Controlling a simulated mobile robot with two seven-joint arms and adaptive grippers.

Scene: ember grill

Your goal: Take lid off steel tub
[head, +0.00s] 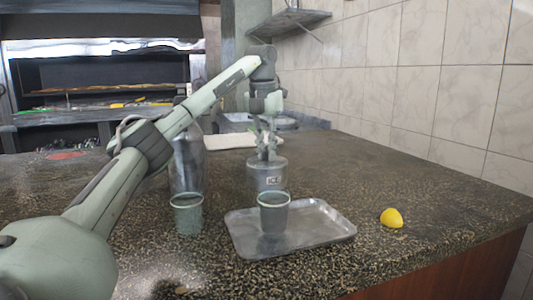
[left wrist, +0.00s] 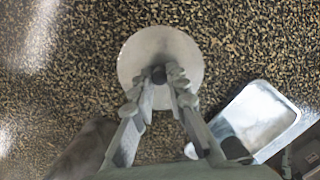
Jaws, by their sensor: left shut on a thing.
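The steel tub (head: 262,181) is a grey cylinder with a small label, standing on the speckled counter behind the tray. Its round lid (head: 253,162) is at the tub's top; I cannot tell if there is a gap beneath it. In the left wrist view the lid (left wrist: 160,42) is a pale disc with a dark knob (left wrist: 158,74) that hides the tub below. My left gripper (head: 267,150) points down from above, and its fingers (left wrist: 158,84) are shut on the knob from both sides. My right gripper is in neither view.
A metal tray (head: 322,227) holds a grey cup (head: 273,215) in front of the tub. Another cup (head: 187,217) and a tall clear jar (head: 187,165) stand left. A lemon (head: 391,218) lies right. A pale board (head: 230,141) lies behind. The counter right of the tub is clear.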

